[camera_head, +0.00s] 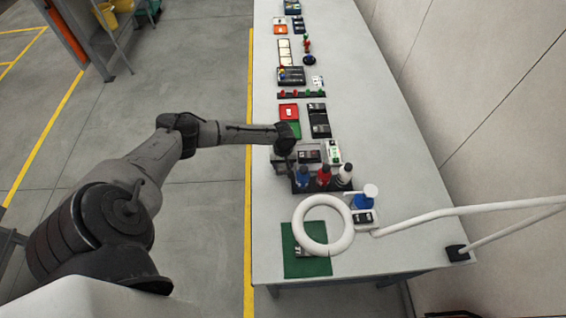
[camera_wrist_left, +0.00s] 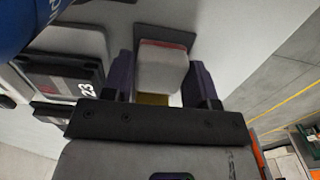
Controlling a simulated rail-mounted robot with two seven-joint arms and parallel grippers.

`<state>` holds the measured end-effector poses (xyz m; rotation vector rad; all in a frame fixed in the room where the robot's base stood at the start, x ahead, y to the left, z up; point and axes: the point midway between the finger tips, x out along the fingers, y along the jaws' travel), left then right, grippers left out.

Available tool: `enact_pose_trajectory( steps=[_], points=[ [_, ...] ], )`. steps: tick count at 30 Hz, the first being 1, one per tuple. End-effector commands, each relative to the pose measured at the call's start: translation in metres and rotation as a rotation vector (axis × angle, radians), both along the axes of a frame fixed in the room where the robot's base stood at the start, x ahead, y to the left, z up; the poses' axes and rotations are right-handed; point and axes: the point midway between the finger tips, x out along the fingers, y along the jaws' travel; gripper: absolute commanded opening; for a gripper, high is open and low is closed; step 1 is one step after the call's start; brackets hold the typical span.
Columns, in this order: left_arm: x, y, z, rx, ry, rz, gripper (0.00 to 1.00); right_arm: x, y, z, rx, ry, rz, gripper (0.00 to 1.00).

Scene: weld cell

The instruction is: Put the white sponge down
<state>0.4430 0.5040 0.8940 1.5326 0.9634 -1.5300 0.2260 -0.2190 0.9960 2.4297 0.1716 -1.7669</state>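The white sponge (camera_wrist_left: 160,70), a pale block with a reddish far edge, sits between the two dark fingers of my left gripper (camera_wrist_left: 162,85) in the left wrist view. Both fingers appear to touch its sides, so the gripper is shut on it. A dark grey flat plate (camera_wrist_left: 178,39) lies just beyond the sponge; I cannot tell whether they touch. In the head view my left gripper (camera_head: 284,163) is low over the table's left edge, behind the bottles. The sponge cannot be made out there. My right gripper is not in view.
The long grey table (camera_head: 385,180) carries a rack with blue, red (camera_head: 323,175) and white bottles close to the gripper. A black box marked 23 (camera_wrist_left: 62,78) lies beside it. A white ring lamp (camera_head: 323,225) overhangs a green mat (camera_head: 307,265). The table's right side is mostly clear.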

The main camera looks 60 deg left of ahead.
Motion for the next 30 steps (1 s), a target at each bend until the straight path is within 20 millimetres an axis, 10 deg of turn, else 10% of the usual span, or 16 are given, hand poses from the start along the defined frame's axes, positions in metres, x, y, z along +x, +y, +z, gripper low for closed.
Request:
enact_pose_trajectory(
  steps=[16, 30],
  points=[
    [0.0, 0.0, 0.009, 0.0, -0.001, 0.0, 0.71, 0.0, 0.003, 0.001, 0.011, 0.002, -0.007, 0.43],
    [0.0, 0.0, 0.091, 0.001, -0.003, -0.001, 0.71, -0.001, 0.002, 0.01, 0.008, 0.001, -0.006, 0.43]
  ],
)
